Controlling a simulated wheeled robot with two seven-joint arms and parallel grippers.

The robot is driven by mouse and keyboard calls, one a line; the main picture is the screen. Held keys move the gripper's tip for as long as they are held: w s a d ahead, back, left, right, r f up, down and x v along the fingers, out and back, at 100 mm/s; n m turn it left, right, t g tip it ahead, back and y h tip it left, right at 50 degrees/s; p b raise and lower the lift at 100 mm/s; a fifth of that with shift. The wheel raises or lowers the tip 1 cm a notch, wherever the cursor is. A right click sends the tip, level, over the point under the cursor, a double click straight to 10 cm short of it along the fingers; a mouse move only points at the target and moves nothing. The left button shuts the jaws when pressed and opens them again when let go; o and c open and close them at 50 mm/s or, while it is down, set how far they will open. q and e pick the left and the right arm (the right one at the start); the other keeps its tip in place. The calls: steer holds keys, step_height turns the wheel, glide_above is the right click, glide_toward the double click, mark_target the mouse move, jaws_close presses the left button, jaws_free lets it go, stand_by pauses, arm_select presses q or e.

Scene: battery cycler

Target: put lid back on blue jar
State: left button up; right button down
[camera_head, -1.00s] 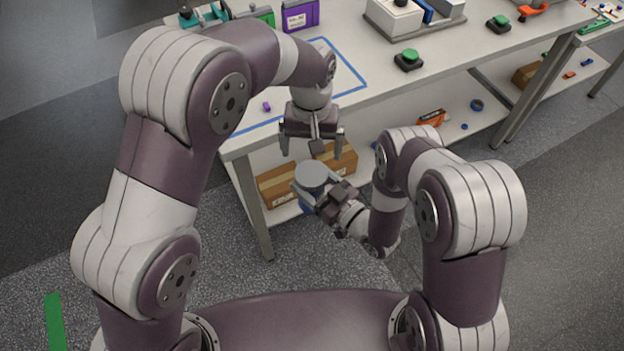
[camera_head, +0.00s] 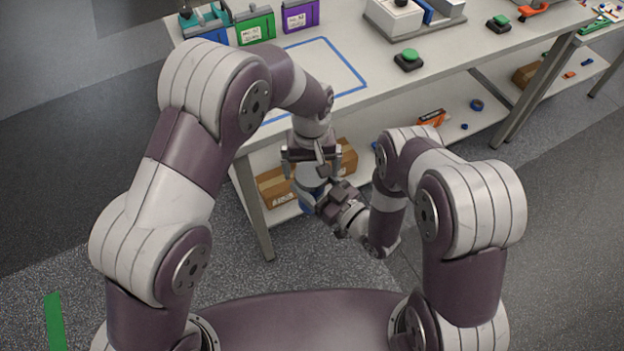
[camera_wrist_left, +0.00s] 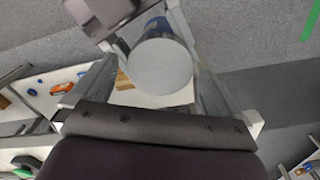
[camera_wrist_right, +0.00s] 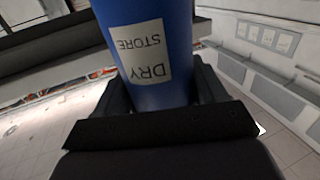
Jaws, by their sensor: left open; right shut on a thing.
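The blue jar (camera_wrist_right: 175,60), with an upside-down "DRY STORE" label, is between the fingers of my right gripper (camera_head: 325,200), which is shut on it in front of the table. A round grey lid (camera_wrist_left: 160,66) covers its top; I cannot tell whether it is seated. A blue strip of jar wall shows beside the lid in the left wrist view. My left gripper (camera_head: 312,174) points down over the jar, open, its fingers on either side of the lid. Contact with the lid is not clear. In the head view the left gripper hides part of the lid and jar.
The white table (camera_head: 420,78) has a blue taped outline (camera_head: 345,62). Green and purple boxes (camera_head: 300,15) stand at its back left; a green button (camera_head: 408,57) is to the right. A cardboard box (camera_head: 275,190) lies on the lower shelf behind the jar.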

arm_select(q)
steer(key=shift+f, duration=0.5)
steer(key=shift+c, duration=0.3)
steer(key=c, duration=1)
steer(key=m, duration=0.3)
steer(key=shift+m, duration=0.3)
steer(key=m, duration=0.3)
steer(key=shift+m, duration=0.4)
steer(key=shift+c, duration=0.2)
steer(key=o, duration=1.1)
steer(key=shift+r, duration=0.1)
step_height(320, 180, up, 7)
steer(key=shift+r, duration=0.2)
